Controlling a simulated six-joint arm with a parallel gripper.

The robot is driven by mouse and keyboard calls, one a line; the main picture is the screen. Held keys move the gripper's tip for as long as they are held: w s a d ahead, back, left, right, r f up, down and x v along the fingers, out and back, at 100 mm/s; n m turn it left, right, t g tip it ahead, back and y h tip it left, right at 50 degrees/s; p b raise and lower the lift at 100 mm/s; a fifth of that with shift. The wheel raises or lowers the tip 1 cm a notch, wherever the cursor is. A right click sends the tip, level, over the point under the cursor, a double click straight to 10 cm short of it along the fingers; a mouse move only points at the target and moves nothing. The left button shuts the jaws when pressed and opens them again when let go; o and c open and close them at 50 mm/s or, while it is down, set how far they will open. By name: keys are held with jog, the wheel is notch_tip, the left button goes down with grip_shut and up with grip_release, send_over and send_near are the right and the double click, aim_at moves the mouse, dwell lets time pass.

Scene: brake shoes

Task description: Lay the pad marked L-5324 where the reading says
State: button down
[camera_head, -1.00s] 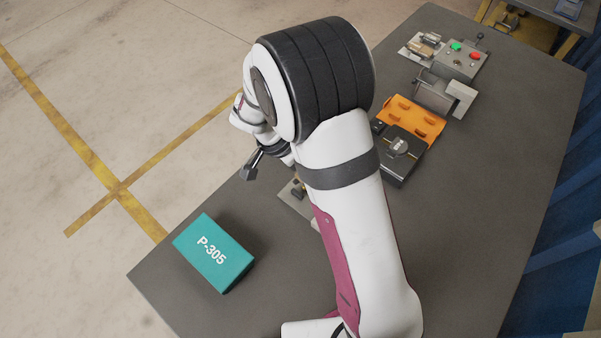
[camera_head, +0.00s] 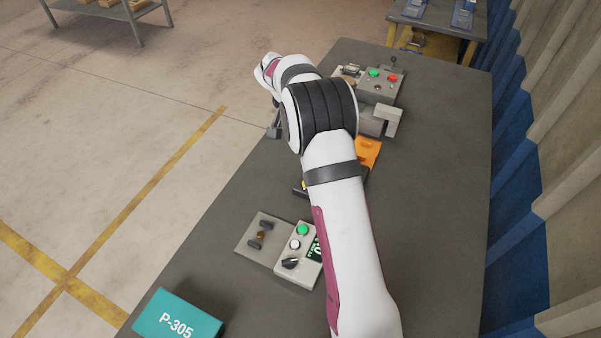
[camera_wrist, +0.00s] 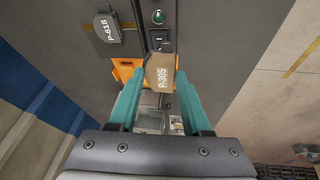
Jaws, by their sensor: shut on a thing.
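My gripper (camera_wrist: 160,84) has teal fingers and is shut on a tan pad (camera_wrist: 158,70) with lettering that looks like P-305. No marking L-5324 can be read in either view. In the head view my gripper is mostly hidden by my arm; a dark piece shows at its left. The gauge (camera_head: 300,255), with a green button, a white button, a knob and a dark display, stands on the near table. My arm covers part of the display, so its reading cannot be made out. The orange plate (camera_head: 368,152) is partly behind my arm and also shows in the wrist view (camera_wrist: 124,70).
A teal box marked P-305 (camera_head: 178,318) stands at the near left table edge. A grey block marked P-618 (camera_wrist: 107,28) shows in the wrist view. A grey press (camera_head: 380,119) and a control box with green and red buttons (camera_head: 380,86) stand farther back. The table's right side is clear.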

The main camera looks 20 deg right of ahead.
jog(key=w+d+f+n, duration=0.1)
jog(key=w+d+f, duration=0.2)
jog(key=w+d, duration=0.55)
jog(key=shift+t, duration=0.5)
jog(key=shift+s+d+f, duration=0.2)
jog(key=shift+d+f, duration=0.25)
jog(key=shift+f, duration=0.6)
jog(key=shift+s+d+f, duration=0.25)
jog(key=shift+d+f, duration=0.2)
jog(key=shift+f, duration=0.65)
jog(key=shift+s+d+f, duration=0.2)
jog(key=shift+d+f, duration=0.25)
jog(key=shift+f, duration=0.6)
jog(key=shift+f, duration=0.35)
jog(key=shift+c, duration=1.4)
grip_release()
